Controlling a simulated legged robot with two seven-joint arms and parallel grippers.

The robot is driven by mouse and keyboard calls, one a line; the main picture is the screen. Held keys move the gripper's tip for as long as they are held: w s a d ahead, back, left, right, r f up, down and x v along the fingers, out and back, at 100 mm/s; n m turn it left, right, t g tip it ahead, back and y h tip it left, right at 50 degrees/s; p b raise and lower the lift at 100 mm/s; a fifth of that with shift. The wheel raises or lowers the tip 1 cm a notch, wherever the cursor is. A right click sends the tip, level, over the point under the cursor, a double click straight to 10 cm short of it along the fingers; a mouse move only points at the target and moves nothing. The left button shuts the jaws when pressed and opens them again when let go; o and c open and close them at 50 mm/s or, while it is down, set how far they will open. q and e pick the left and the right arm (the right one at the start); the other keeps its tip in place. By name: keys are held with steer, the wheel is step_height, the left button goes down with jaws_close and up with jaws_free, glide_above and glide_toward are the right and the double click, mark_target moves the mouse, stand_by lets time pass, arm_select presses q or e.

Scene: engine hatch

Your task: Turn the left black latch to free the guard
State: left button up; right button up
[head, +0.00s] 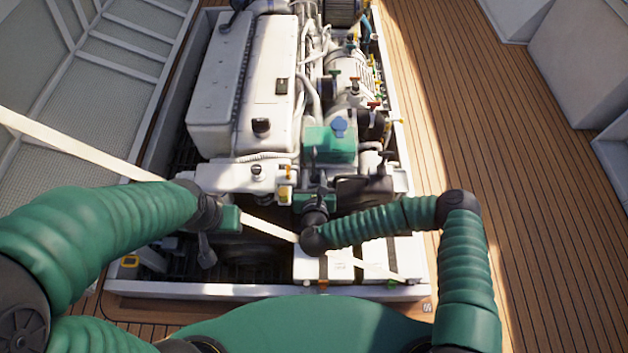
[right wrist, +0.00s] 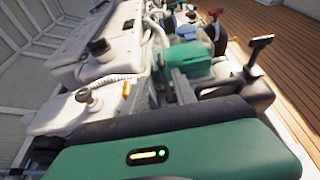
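A black cover (head: 365,189), which may be the guard, sits at the engine's front right; it shows in the right wrist view (right wrist: 240,92). A black T-shaped handle (right wrist: 258,50) stands upright beside it. I cannot tell which part is the left black latch; my right gripper may hide it. My right gripper (head: 314,193) reaches to the engine front, left of the cover. In the right wrist view its two grey fingers (right wrist: 163,88) look apart, with nothing clearly held. My left gripper (head: 231,218) is left of it, over the hatch front; its fingers are unclear.
The white engine (head: 215,95) fills the hatch, with a green part (head: 330,145) above my right gripper. A white box with black straps (head: 340,262) lies below my right wrist. A pale strap (head: 90,150) crosses from the left. Bare wooden deck (head: 470,130) lies right.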

steer(key=v, duration=0.4)
steer(key=shift+s, duration=0.15)
steer(key=shift+a, duration=0.1)
